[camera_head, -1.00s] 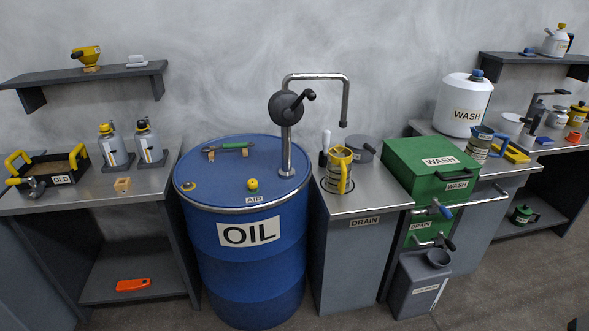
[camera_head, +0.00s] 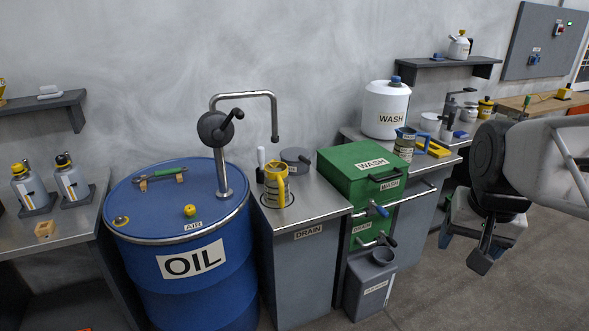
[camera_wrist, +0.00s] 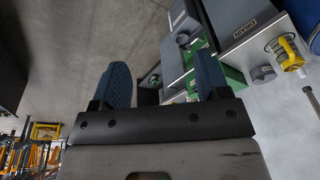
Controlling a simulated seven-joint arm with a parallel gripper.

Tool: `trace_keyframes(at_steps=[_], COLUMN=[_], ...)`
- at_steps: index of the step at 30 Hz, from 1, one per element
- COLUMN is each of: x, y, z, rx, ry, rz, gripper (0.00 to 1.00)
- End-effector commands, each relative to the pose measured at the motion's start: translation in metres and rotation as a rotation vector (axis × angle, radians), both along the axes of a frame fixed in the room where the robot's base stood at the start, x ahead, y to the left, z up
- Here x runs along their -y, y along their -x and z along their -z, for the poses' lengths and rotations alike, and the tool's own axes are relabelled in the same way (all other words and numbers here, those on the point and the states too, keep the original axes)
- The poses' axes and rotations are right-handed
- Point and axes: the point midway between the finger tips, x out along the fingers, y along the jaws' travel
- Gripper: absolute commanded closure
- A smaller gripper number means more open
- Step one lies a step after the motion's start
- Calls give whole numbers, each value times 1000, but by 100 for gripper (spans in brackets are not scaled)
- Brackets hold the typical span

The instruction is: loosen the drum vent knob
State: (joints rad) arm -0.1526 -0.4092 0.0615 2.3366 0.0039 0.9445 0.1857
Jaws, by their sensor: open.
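The blue oil drum (camera_head: 185,255) stands at left centre in the head view. A small yellow knob (camera_head: 190,210) sits on its lid, just behind the AIR label (camera_head: 194,226); I take it for the vent knob. My gripper (camera_head: 465,250) hangs at the right, well away from the drum and past the green wash box. In the wrist view its two blue fingers (camera_wrist: 165,78) are spread apart with nothing between them. The knob is not seen in the wrist view.
A black crank pump (camera_head: 216,128) with a bent spout rises from the drum lid. A green-handled tool (camera_head: 160,173) rests at the lid's back. The drain counter (camera_head: 310,212) with a yellow-handled jug (camera_head: 275,184) and the green wash box (camera_head: 350,170) stand between drum and gripper.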

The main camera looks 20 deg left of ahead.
Motion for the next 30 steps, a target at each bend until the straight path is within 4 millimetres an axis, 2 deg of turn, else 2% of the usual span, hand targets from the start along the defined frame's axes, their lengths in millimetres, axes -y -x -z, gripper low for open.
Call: trace_keyframes(at_steps=[3, 17, 30], x=[-22, -117, -232], y=[-27, -119, -191], z=[-6, -15, -4], rx=[-9, -38, -69], ry=[-9, -40, -62], rz=[-1, 9, 17], gripper=[31, 31, 31])
